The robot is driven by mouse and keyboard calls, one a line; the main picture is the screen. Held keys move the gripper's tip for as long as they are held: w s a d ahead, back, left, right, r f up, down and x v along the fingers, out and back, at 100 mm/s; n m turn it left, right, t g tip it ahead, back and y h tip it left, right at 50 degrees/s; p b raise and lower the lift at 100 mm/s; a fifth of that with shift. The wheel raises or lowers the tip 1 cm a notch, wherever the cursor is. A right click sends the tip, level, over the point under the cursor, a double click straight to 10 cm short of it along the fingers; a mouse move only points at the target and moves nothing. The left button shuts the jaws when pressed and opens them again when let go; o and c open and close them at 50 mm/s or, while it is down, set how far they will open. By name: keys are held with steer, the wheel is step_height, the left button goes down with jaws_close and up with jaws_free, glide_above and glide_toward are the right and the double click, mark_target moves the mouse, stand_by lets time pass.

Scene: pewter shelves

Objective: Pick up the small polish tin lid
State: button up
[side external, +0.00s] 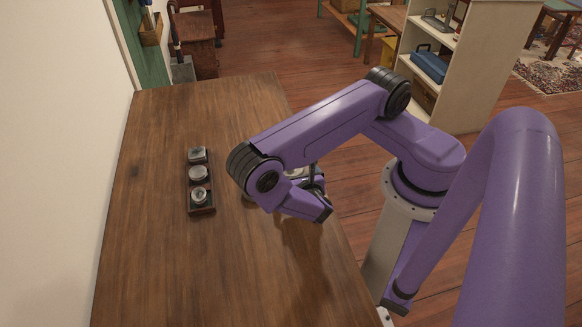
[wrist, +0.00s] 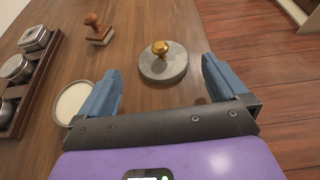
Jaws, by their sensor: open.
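A round grey disc with a brass knob (wrist: 163,70) lies flat on the table in the wrist view. It looks like a lid and is likely the small polish tin lid. A shallow cream disc with a thin rim (wrist: 72,101) lies at the left, partly behind my left finger; I cannot tell if it is also a lid. My gripper (wrist: 162,64) is open and empty, its blue fingers pointing toward the knobbed disc, one on each side. In the side view my gripper (side external: 315,188) is low over the table's right part, mostly hidden by my arm.
A dark tray (side external: 203,211) with three small metal tins stands left on the wooden table (side external: 160,265). A wooden-handled stamp (wrist: 98,30) stands between the tray and the knobbed disc. The table's right edge is close to my gripper. The table's front and far parts are clear.

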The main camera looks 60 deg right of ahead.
steer(key=shift+x, duration=2.7)
steer(key=shift+s+r, duration=0.1)
steer(key=c, duration=1)
